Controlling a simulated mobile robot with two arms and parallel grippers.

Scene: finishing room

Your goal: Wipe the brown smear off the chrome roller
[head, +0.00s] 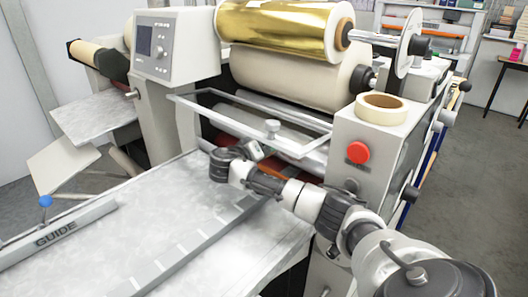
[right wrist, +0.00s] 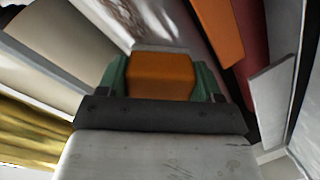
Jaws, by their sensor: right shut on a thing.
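My right gripper (right wrist: 160,78) is shut on an orange block (right wrist: 160,74), its green fingers on both sides. In the head view my right arm reaches into the machine's opening and its fingers are hidden. The chrome roller (head: 240,118) lies behind the metal guard frame. In the right wrist view a shiny grey surface (right wrist: 112,28), probably the roller, lies beyond the block, with brownish streaks (right wrist: 140,14) near the top edge. I cannot tell whether the block touches it. My left gripper is not in view.
The guard frame (head: 215,111) crosses above my right wrist. A gold foil roll (head: 280,25) and a cream roll (head: 290,76) sit above. The housing with a red button (head: 358,152) and tape roll (head: 381,108) stands right. The feed table (head: 150,215) is largely clear.

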